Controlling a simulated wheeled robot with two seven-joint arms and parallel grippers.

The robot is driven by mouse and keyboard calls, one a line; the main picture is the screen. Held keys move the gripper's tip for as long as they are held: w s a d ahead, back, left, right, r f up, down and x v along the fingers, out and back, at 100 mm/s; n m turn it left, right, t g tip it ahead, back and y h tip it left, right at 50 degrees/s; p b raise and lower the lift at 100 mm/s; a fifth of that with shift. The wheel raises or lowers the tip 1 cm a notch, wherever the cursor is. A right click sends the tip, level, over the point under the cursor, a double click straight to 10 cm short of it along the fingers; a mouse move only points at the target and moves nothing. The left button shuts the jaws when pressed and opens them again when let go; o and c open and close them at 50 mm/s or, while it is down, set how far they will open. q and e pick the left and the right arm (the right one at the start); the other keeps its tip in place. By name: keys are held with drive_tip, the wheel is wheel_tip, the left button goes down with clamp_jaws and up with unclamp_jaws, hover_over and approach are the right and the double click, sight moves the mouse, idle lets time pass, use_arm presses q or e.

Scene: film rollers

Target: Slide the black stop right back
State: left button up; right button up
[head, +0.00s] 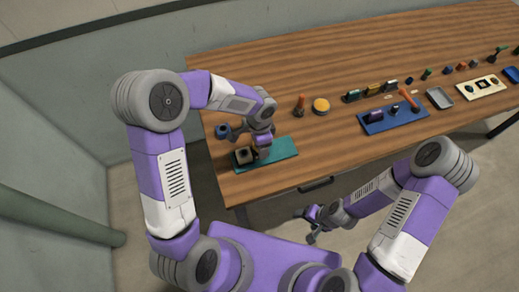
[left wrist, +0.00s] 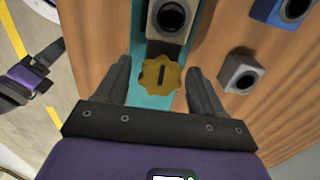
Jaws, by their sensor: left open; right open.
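A teal base (head: 284,149) lies near the left end of the table, with a dark block (head: 243,156) on its left part. My left gripper (head: 262,152) is over the base, just right of that block. In the left wrist view, the open left gripper (left wrist: 158,82) has one finger on each side of a scalloped gold knob with a dark slot (left wrist: 158,75). A grey-beige block with a round hole (left wrist: 170,17) stands beyond it on the teal strip. I cannot tell which part is the black stop. My right gripper (head: 311,220) is open and empty, off the table's front edge.
A blue holed block (head: 223,131) stands behind the teal base; a grey holed block (left wrist: 241,73) shows in the left wrist view. A blue tray (head: 380,127), a yellow disc (head: 321,105), a grey dish (head: 439,98) and several small parts lie farther right.

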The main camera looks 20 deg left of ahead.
use_arm(q)
drive_tip(key=shift+f+b, duration=0.3)
drive_tip(key=shift+f, duration=1.45)
use_arm(e)
drive_tip(key=shift+f, duration=0.5)
